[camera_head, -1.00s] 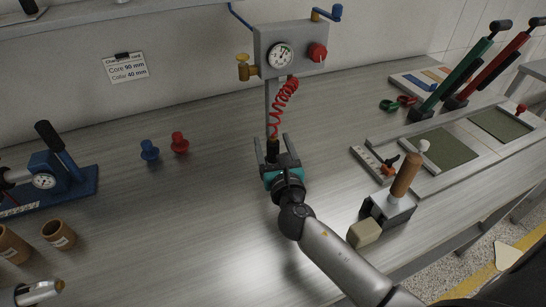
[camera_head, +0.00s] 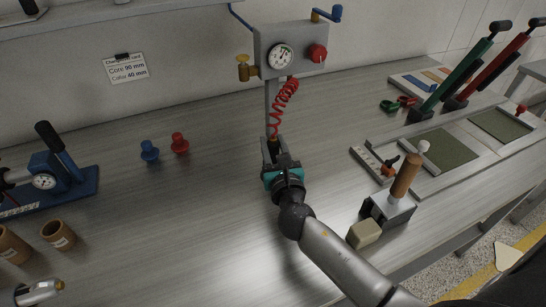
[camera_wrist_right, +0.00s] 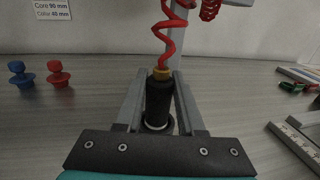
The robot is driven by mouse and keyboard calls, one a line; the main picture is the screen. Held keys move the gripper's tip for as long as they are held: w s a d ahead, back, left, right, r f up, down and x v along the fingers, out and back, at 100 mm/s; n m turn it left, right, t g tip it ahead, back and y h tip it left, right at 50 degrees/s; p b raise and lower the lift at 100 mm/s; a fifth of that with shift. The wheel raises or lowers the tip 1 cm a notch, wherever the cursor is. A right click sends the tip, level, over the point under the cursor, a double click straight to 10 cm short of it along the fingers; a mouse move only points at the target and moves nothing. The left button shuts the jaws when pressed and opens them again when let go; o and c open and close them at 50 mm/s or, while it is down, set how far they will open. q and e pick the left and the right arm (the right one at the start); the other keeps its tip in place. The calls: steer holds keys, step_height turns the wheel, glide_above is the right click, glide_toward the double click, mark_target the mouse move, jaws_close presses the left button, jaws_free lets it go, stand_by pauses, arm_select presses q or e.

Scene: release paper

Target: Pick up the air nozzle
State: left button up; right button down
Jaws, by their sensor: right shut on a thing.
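The air nozzle is a black cylinder with a brass collar, and it shows clearly in the right wrist view (camera_wrist_right: 159,98). It is upright at the lower end of a red coiled hose (camera_head: 285,96) that hangs from the grey gauge box (camera_head: 291,48). My right gripper (camera_head: 271,150) is shut on the nozzle, with one finger on each side of it; its fingers also show in the right wrist view (camera_wrist_right: 159,105). In the head view the gripper largely hides the nozzle. A light ring shows at the nozzle's lower end. My left gripper is not clearly seen.
A grey post stands behind the hose. Blue (camera_head: 149,150) and red (camera_head: 180,143) plugs stand to the left. The bench between is clear.

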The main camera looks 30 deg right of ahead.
steer(key=shift+r, duration=0.15)
step_height(320, 180, up, 20)
steer(key=p, duration=1)
steer(key=shift+a+f, duration=0.1)
steer(key=shift+f, duration=0.1)
